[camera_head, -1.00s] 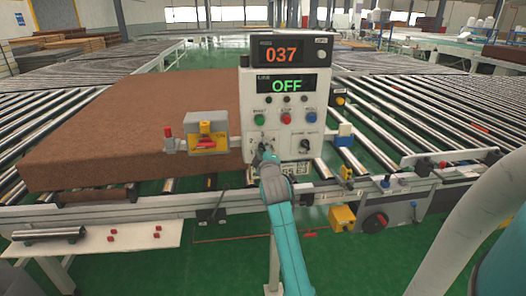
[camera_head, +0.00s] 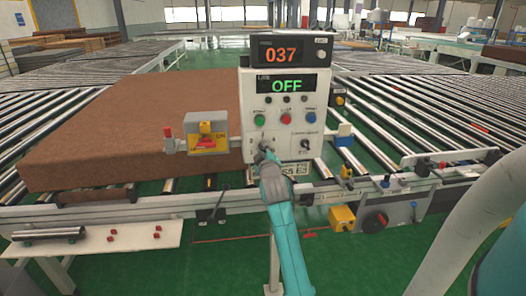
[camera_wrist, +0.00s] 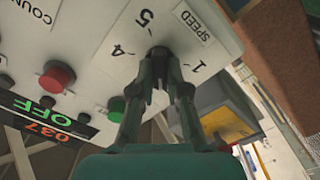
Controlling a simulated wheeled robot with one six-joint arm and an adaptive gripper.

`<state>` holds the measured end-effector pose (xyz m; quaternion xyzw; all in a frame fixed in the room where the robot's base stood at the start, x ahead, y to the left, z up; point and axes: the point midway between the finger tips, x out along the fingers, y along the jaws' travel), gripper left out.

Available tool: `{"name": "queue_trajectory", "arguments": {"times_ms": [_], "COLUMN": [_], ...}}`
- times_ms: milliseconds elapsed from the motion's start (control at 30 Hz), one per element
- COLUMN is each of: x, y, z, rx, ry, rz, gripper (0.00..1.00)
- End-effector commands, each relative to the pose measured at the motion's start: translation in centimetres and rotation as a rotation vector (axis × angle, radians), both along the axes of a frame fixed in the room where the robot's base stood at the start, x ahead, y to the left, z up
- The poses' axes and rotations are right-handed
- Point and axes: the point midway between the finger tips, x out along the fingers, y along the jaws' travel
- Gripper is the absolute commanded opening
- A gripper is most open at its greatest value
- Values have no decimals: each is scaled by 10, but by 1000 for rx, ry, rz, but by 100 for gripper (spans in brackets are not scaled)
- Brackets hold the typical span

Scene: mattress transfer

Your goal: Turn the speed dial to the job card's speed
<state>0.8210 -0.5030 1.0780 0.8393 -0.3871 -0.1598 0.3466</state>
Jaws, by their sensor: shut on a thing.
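The speed dial (camera_wrist: 160,52) is a dark knob on the white control panel (camera_head: 249,88). In the wrist view the word SPEED and the numbers 1, 4 and 5 show around it; the rest of its scale and its pointer are hidden. My gripper (camera_wrist: 158,72) is shut on the dial, with a fingertip on each side. In the head view my gripper (camera_head: 264,153) hides most of the dial. A white card (camera_head: 299,168) below the panel is partly behind my arm; its visible print seems to read "S5 E3".
The panel displays show 037 (camera_head: 280,56) and OFF (camera_head: 287,86). Green, red and blue buttons (camera_head: 286,118) and a second knob (camera_head: 305,145) are close by. A grey and yellow box (camera_head: 208,132) stands left of the dial, before the brown mattress (camera_head: 130,120). Rollers (camera_head: 430,120) lie to the right.

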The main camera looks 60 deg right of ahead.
Motion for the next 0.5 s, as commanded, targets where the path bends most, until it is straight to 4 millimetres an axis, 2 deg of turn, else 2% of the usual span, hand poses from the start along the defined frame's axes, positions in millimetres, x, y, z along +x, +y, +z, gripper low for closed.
{"name": "queue_trajectory", "arguments": {"times_ms": [500], "x": [-1], "y": [-1], "z": [1], "rx": [320], "ry": [-373], "rz": [0], "gripper": [0]}}
